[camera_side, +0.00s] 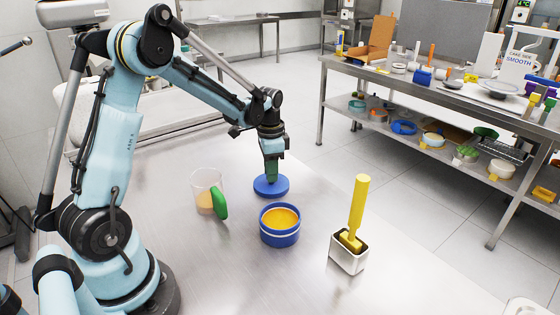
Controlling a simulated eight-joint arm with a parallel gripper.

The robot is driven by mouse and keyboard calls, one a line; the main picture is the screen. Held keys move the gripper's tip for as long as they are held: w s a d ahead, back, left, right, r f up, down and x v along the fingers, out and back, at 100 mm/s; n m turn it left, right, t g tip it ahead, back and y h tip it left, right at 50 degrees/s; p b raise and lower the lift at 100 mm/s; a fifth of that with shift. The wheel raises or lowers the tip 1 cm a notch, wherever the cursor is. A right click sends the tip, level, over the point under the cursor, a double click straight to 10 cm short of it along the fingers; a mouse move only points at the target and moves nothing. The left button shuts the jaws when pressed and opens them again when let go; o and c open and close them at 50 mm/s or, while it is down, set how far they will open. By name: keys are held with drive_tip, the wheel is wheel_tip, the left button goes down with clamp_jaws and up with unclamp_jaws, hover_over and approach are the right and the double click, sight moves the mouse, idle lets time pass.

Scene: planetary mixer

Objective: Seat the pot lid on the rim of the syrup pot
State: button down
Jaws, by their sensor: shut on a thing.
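The pot lid (262,187) is a flat blue disc. My gripper (272,178) is above its middle, pointing down, and is shut on it, most likely by a knob that my fingers hide. The syrup pot (280,236) is a round blue pot with a pale band, open at the top, with orange syrup inside. It stands upright on the metal table, nearer the camera and slightly right of the lid. The lid is apart from the pot's rim. I cannot tell whether the lid touches the table or hangs just above it.
A clear jug (207,182) with a green handle (220,202) stands left of the pot. A white holder (346,258) with an upright yellow-handled tool (358,205) stands to the right. The metal table (210,270) is bare in front. A cluttered bench (400,82) stands behind.

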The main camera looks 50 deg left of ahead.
sight(273, 185)
drive_tip(key=shift+r, duration=0.1)
drive_tip(key=shift+r, duration=0.5)
drive_tip(key=r, duration=0.1)
drive_tip(key=d+r, duration=0.1)
drive_tip(key=r, duration=0.1)
drive_tip(key=shift+s+d+r, duration=0.1)
drive_tip(key=shift+r, duration=0.2)
drive_tip(key=s+d+r, duration=0.3)
drive_tip(key=s+d, duration=0.1)
drive_tip(key=d, duration=0.3)
drive_tip(key=s+d+r, duration=0.3)
drive_tip(key=s+d, duration=0.1)
drive_tip(key=d, duration=0.2)
drive_tip(key=shift+d+r, duration=0.35)
drive_tip(key=shift+d, duration=0.05)
drive_tip(key=shift+f, duration=2.5)
drive_tip(key=shift+w+f, duration=0.1)
drive_tip(key=shift+f, duration=0.9)
